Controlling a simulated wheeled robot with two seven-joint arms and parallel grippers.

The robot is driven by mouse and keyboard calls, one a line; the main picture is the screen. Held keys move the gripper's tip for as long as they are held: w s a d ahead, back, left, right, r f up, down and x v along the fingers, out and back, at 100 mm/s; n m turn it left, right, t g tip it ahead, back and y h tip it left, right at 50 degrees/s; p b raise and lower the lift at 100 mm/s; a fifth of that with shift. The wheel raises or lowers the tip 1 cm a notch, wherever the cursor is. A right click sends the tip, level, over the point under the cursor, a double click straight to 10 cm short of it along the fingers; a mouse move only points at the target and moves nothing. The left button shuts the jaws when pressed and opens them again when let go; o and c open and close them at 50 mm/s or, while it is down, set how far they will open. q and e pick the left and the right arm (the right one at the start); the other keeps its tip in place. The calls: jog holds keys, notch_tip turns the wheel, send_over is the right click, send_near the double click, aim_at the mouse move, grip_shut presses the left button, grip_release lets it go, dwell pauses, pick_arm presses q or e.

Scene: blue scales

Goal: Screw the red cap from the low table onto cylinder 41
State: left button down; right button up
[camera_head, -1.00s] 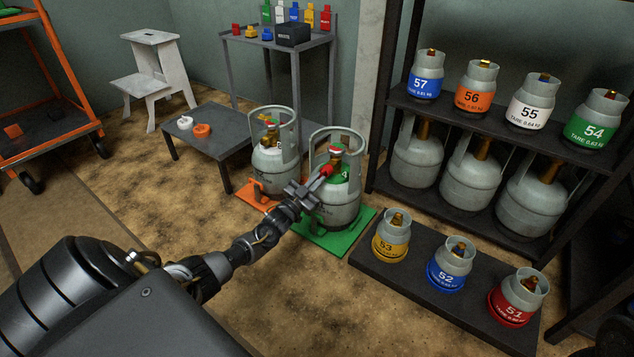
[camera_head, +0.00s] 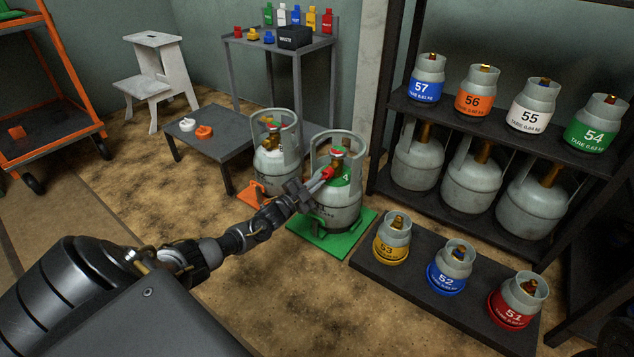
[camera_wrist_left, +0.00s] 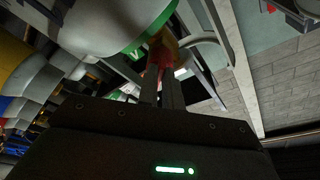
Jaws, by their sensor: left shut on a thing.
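A grey gas cylinder (camera_head: 338,205) with a green band stands upright on a green mat (camera_head: 318,240); only a "4" of its number shows, so I cannot read it fully. My left gripper (camera_head: 315,186) reaches its near side and is shut on the red cap (camera_head: 328,173). The cap sits at the cylinder's valve, within the collar. In the left wrist view, the shut fingers (camera_wrist_left: 163,92) hold the red cap (camera_wrist_left: 160,55) against or very close to the valve; the exact contact is hidden. The low table (camera_head: 222,150) is at the left. My right gripper is out of view.
A white cap (camera_head: 187,125) and an orange cap (camera_head: 204,132) lie on the low table. Another cylinder (camera_head: 275,170) stands close behind on an orange mat. Small cylinders stand on a low dark platform (camera_head: 430,285) at the right, beside a loaded shelf (camera_head: 455,122).

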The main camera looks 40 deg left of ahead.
pick_arm(q)
jog(key=shift+r+m+g+h+p, duration=0.1)
jog(key=shift+m+g+h+p, duration=0.15)
jog(key=shift+m, duration=0.7)
jog(key=shift+r+m+g+h+p, duration=0.15)
jog(key=shift+m+p, duration=0.2)
jog(key=shift+m, duration=0.6)
jog(key=shift+f, duration=0.1)
jog(key=shift+a+m+g+p, duration=0.1)
jog(key=shift+m+g+p, duration=0.5)
jog(key=shift+m, duration=1.2)
jog(key=shift+r, duration=0.2)
